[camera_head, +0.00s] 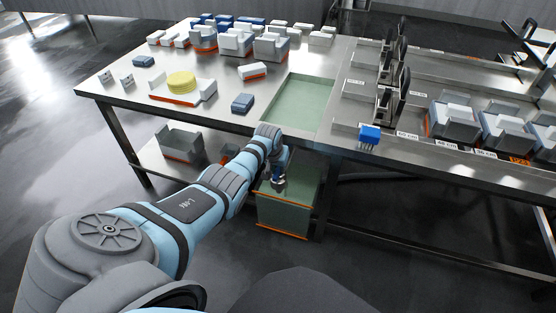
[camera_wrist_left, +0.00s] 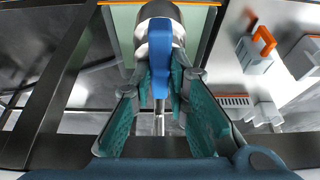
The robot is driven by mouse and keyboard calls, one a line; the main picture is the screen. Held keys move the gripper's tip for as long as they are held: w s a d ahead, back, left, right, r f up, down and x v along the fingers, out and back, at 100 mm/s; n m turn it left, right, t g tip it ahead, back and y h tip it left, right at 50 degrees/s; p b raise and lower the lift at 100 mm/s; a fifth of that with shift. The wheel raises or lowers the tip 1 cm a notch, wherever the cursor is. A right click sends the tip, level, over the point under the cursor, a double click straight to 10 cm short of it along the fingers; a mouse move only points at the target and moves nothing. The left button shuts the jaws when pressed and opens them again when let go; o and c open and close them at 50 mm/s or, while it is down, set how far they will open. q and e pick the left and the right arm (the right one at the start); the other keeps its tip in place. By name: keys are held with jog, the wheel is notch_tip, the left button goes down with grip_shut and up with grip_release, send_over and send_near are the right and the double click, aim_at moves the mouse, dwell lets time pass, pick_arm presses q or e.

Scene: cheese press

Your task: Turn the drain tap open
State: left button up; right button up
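The drain tap shows in the left wrist view as a blue lever handle (camera_wrist_left: 160,60) in front of a round metal body (camera_wrist_left: 160,12). The handle points down the picture, between the teal finger pads of my left gripper (camera_wrist_left: 163,92). Both pads lie close against its sides, and the gripper looks shut on it. In the head view my left gripper (camera_head: 278,181) is below the table's front edge, over the green bin; the tap is hidden there by my arm. My right gripper is not in view.
The green basin (camera_head: 300,103) is set into the steel table (camera_head: 335,85). A green bin (camera_head: 283,218) stands below. A grey tray (camera_head: 180,142) is on the lower shelf to the left. A blue brush (camera_head: 370,134) lies near the table's front edge at right.

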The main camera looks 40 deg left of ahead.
pick_arm(q)
jog(key=o, duration=0.4)
jog(key=shift+o, duration=0.2)
jog(key=v, duration=1.2)
